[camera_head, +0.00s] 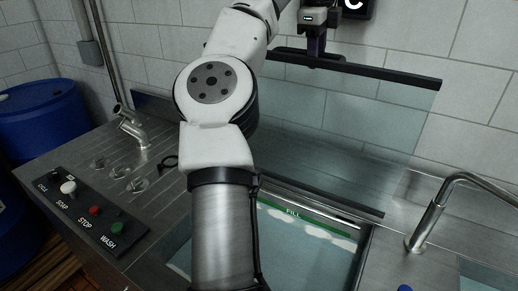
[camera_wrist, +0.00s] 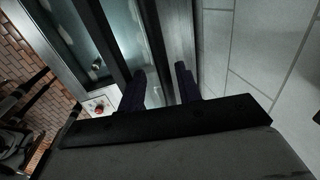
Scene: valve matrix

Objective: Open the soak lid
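The soak lid (camera_head: 345,110) is a clear pane with a dark bar along its top edge (camera_head: 400,76) and another along its bottom. In the head view it stands steeply raised behind the soak basin (camera_head: 362,262), leaning toward the tiled wall. My gripper (camera_head: 314,56) is at the top bar, left of its middle. In the wrist view, the two dark fingers of my gripper (camera_wrist: 160,80) are spread, with a visible gap and a dark edge between them. Whether a finger touches the bar is hidden. Below the lid, water and a green FILL strip (camera_head: 300,217) show in the basin.
A control panel (camera_head: 92,213) with several buttons lies at the left on the steel counter (camera_head: 160,205). A small tap (camera_head: 133,128) stands behind it, and a tall faucet (camera_head: 432,215) stands at the right. A blue barrel (camera_head: 45,115) is far left. The wall (camera_head: 420,35) is close behind the lid.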

